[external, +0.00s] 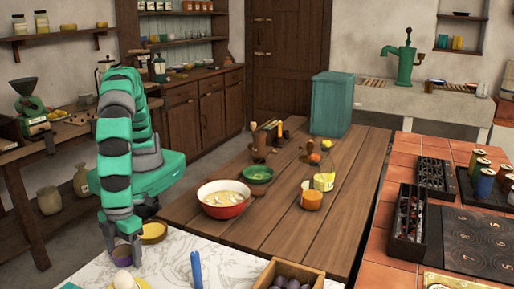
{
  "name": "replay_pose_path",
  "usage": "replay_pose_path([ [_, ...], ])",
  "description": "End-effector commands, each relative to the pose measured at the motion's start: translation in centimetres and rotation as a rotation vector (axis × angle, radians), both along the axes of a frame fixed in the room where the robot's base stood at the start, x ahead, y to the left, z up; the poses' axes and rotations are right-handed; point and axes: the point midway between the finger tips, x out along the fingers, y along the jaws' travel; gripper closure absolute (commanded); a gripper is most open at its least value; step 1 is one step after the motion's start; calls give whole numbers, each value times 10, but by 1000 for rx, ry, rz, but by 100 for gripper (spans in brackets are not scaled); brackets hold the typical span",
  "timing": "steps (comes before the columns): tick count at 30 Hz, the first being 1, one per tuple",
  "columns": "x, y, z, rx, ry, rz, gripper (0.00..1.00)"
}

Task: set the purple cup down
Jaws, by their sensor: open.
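The purple cup (123,256) is at the left end of the white marble counter (222,262), in the external view. My gripper (124,244) points down at the cup from above, with its fingers at the cup's sides. The gripper is open. The fingers cover part of the cup, and I cannot tell whether they touch it. The cup looks upright and seems to rest on the counter, though its base is partly hidden.
A yellow dish (153,233) lies right beside the cup. A white egg (122,279) sits just in front. A blue upright object (196,270) and a wooden box (291,270) of dark round things stand further right. A red bowl (223,211) is on the wooden table behind.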

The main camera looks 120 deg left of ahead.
Motion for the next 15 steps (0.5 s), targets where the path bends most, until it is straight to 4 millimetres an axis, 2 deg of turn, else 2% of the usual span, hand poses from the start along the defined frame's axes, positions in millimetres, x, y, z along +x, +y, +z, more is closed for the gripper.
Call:
replay_pose_path([
  [2,0,0,1,0,0,0,22],
  [3,0,0,0,0,0,0,28],
  [6,0,0,1,0,0,0,56],
  [8,0,0,1,0,0,0,70],
  [10,0,0,1,0,0,0,70],
  [11,0,0,1,0,0,0,74],
  [15,0,0,1,0,0,0,74],
])
